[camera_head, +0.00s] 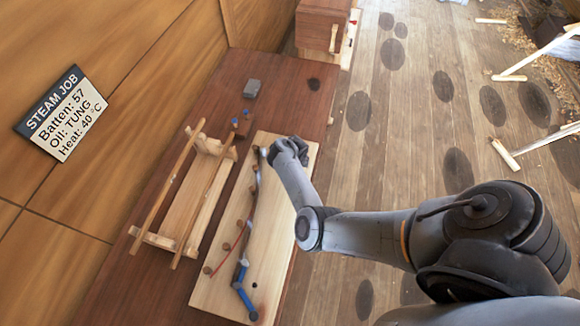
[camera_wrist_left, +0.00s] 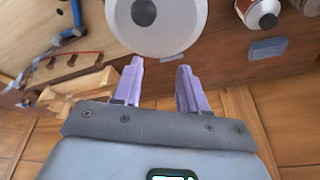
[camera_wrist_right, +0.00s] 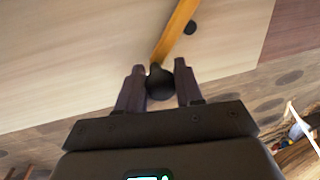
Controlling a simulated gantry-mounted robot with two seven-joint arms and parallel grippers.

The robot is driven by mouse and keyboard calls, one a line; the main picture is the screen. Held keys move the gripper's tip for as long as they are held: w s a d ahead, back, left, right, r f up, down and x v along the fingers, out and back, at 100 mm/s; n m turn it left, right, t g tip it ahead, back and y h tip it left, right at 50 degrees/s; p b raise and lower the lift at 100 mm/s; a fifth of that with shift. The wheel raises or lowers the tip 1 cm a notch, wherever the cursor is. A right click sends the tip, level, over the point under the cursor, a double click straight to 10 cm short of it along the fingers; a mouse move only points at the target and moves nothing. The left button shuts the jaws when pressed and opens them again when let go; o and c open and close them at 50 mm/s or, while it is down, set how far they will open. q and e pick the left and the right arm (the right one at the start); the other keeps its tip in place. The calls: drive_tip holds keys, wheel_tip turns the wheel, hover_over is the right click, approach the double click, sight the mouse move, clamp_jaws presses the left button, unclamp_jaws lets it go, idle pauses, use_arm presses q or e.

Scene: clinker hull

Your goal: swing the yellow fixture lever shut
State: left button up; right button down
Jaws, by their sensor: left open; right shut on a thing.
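The yellow fixture lever (camera_wrist_right: 178,28) shows in the right wrist view as an orange-yellow bar running up and right from a dark round knob (camera_wrist_right: 159,82). My right gripper (camera_wrist_right: 159,75) is shut on that knob, one finger on each side. In the head view my right gripper (camera_head: 277,150) is at the far end of the pale board (camera_head: 285,185); the lever is hidden there. My left gripper (camera_wrist_left: 156,75) is open and empty, below a white disc with a dark centre (camera_wrist_left: 155,35) in the left wrist view. It is not in the head view.
On the pale board a thin strip bends along several pegs, with a blue jointed piece (camera_head: 243,285) at the near end. A wooden rack (camera_head: 195,195) stands left of it. A grey block (camera_head: 253,88) lies farther back. A wall sign (camera_head: 62,112) reads "STEAM JOB".

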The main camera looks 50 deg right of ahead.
use_arm(q)
drive_tip(key=shift+s+a, duration=0.1)
use_arm(e)
drive_tip(key=shift+a, duration=0.1)
idle(0.3)
drive_tip(key=c, duration=0.8)
unclamp_jaws()
drive_tip(key=shift+w+a, duration=0.1)
drive_tip(key=shift+o, duration=0.2)
use_arm(q)
drive_tip(key=shift+r, duration=0.1)
use_arm(e)
drive_tip(key=shift+r, duration=0.1)
drive_tip(key=shift+r, duration=0.25)
use_arm(q)
drive_tip(key=shift+r+p, duration=0.8)
drive_tip(key=shift+p, duration=0.05)
use_arm(e)
wheel_tip(320, 180, up, 10)
drive_tip(key=a, duration=0.1)
drive_tip(key=shift+s+a, duration=0.4)
drive_tip(key=shift+f, duration=0.1)
